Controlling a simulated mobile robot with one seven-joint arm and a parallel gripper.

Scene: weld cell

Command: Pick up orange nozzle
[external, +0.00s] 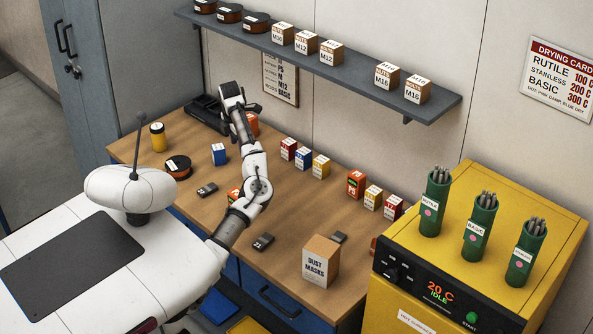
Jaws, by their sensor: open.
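Several small orange boxes show in the external view, with labels too small to read, so I cannot tell which is the orange nozzle. One orange box (253,123) stands at the back of the bench, partly hidden by my arm. Another orange box (233,195) is partly hidden behind my lower arm. A third orange box (355,185) stands in clear view at the right of the bench. My gripper (254,108) is open, at the end of the raised arm, close to the back orange box. Its fingers are small here, and I cannot tell whether they touch that box.
Red, blue and yellow boxes (321,166) stand along the back of the wooden bench (290,206). A dust masks box (321,262) stands at the front. A yellow oven (545,205) with green rod canisters bounds the right. A grey shelf (365,72) hangs above.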

